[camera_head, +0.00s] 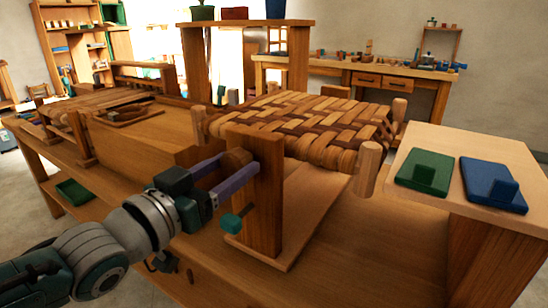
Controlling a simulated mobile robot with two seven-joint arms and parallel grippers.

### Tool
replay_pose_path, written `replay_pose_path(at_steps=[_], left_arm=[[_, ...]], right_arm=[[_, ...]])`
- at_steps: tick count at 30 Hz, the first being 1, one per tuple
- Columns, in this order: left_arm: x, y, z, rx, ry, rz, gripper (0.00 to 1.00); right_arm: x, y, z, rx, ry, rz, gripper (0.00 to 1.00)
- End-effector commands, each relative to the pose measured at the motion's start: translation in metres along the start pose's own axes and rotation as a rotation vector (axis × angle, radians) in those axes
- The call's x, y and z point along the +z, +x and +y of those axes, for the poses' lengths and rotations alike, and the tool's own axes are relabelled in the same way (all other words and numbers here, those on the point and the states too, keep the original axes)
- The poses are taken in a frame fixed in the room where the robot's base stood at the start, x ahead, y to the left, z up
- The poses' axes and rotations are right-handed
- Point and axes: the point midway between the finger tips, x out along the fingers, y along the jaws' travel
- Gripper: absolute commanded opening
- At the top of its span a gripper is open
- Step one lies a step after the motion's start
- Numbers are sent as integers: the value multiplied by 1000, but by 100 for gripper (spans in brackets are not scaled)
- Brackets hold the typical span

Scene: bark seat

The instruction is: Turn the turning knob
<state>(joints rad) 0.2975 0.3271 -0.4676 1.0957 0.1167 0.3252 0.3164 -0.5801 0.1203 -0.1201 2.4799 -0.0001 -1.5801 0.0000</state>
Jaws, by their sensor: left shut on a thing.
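The turning knob (236,158) is a round brown wooden piece on the left face of an upright wooden post (264,190). My left gripper (238,168) reaches in from the lower left, with its two purple fingers on either side of the knob. It is shut on the knob, and the fingers hide part of it. My right gripper is not in view.
A woven bark seat (300,124) is behind the post. A teal-ended piece (235,222) sits low by the post, close to my left gripper. A green block (425,171) and a blue block (493,184) lie on a raised shelf (450,143) at right.

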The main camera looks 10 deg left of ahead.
Motion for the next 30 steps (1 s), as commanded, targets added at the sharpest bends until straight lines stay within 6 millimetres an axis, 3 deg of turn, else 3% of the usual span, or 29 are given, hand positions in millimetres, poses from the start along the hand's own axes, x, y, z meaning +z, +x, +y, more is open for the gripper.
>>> replay_pose_path(at_steps=[11, 12, 19, 30], left_arm=[[-1, 0, 0, 0, -13, 3, 6], [-1, 0, 0, 0, -12, 3, 65], [0, 0, 0, 0, -9, 1, 91], [0, -9, 0, 0, -8, -2, 92]], right_arm=[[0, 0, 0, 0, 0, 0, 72], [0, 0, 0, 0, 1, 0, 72], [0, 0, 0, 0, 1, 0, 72], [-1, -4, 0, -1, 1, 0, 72]])
